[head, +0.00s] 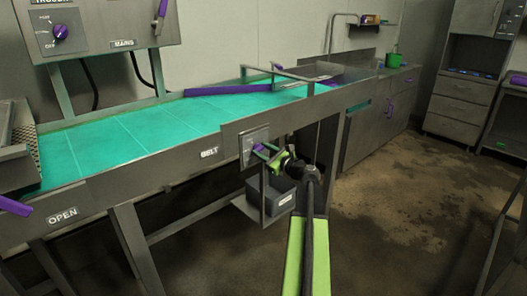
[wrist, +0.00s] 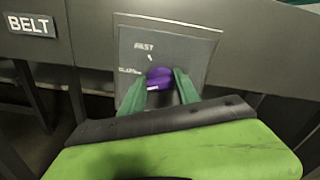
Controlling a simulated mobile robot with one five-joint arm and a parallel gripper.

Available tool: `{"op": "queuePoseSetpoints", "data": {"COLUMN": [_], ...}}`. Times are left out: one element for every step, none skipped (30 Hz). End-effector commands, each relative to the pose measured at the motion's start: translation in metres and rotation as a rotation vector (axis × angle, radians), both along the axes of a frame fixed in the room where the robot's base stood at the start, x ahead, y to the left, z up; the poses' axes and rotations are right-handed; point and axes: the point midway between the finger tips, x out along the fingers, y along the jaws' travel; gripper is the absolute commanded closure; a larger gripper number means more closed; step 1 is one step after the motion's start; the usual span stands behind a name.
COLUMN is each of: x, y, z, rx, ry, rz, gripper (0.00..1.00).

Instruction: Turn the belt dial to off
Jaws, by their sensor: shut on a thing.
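The belt dial is a purple knob (wrist: 160,78) on a grey plate (wrist: 190,45) with printed position marks, to the right of the BELT label (wrist: 30,25). In the head view the dial's plate (head: 247,143) is on the front side of the teal conveyor. My gripper (wrist: 160,88) has its two green fingers on either side of the purple knob, shut on it. In the head view my gripper (head: 262,150) reaches the plate from the right and hides part of the dial. I cannot clearly read which mark the dial points to.
The teal belt (head: 130,135) runs above, with a purple bar (head: 228,90) across it. A dark bin (head: 272,197) hangs in a frame just under the dial. Another panel with a purple knob (head: 61,32) is at upper left. The floor at right (head: 400,200) is open.

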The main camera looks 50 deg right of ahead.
Motion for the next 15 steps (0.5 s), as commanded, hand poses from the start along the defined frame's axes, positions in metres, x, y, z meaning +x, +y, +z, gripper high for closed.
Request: {"op": "queuePoseSetpoints", "data": {"x": [-0.0006, -0.0007, -0.0007, -0.0007, -0.0007, -0.0007, -0.0007, -0.0006, -0.0007, -0.0007, -0.0007, -0.0007, -0.0007, -0.0007, -0.0008], "y": [-0.0002, -0.0001, 0.0001, 0.0002, 0.0004, 0.0005, 0.0006, 0.0007, 0.0008, 0.0009, 0.0009, 0.001, 0.0011, 0.0011, 0.0012], "z": [-0.0007, -0.0008, -0.0009, -0.0009, -0.0011, -0.0011, -0.0012, -0.0013, -0.0014, -0.0015, -0.0015, -0.0017, -0.0017, -0.0017, -0.0018], "rx": [-0.041, -0.067, -0.1, -0.125, -0.148, -0.178, -0.199, -0.22, -0.246, -0.265, -0.281, -0.303, -0.318, -0.332, -0.348], "ry": [0.005, 0.007, 0.009, 0.011, 0.013, 0.015, 0.016, 0.018, 0.02, 0.021, 0.022, 0.024, 0.026, 0.027, 0.028], "rz": [-0.001, -0.001, -0.001, -0.001, -0.001, -0.001, -0.001, -0.001, -0.001, -0.001, -0.001, 0.0, 0.0, 0.0, 0.0], "gripper": [1.0, 1.0, 1.0, 1.0, 1.0, 1.0, 1.0, 1.0, 1.0, 1.0, 1.0, 1.0, 1.0, 1.0, 1.0]}}
